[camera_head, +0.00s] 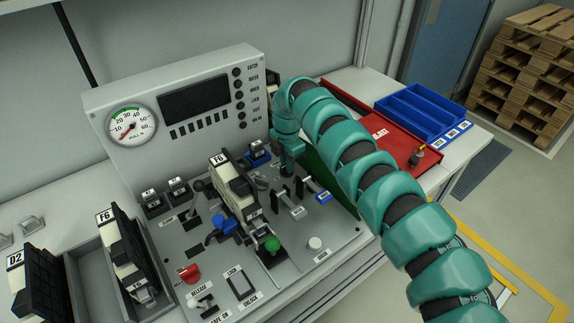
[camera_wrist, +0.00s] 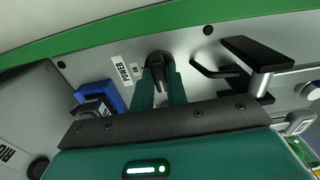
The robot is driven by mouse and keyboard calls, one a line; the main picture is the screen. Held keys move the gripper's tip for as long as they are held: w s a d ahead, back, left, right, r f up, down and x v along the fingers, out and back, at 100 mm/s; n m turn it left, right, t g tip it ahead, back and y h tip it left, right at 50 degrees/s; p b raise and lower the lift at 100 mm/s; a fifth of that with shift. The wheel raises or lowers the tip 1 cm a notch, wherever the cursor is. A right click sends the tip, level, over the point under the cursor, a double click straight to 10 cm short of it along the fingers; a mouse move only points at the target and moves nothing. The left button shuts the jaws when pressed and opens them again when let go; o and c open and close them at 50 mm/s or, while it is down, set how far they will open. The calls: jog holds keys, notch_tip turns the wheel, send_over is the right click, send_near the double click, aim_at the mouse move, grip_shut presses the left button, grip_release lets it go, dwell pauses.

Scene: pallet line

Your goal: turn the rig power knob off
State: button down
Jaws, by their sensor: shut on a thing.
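The rig's power knob (camera_wrist: 159,60) is a small black knob on the grey panel, in the upper middle of the wrist view. A white "POWER" label (camera_wrist: 122,71) is beside it, with a smaller label between them that is too small to read surely. My gripper (camera_wrist: 163,80) is shut on the knob, with a green finger on each side of it. In the head view my gripper (camera_head: 287,162) reaches down to the rear right of the panel, and the knob is hidden there. The knob's pointer direction cannot be made out.
A black handle (camera_wrist: 232,72) stands close right of the knob in the wrist view, and a blue block (camera_wrist: 98,99) is left. The grey rig (camera_head: 185,95) carries a gauge, levers and a green-topped knob (camera_head: 272,243). A red tray (camera_head: 405,148) lies behind my arm.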

dwell(0.3)
jog(key=c, duration=1.4)
grip_release()
notch_tip(320, 180, up, 17)
jog(key=b, duration=0.2)
jog(key=shift+r, duration=0.2)
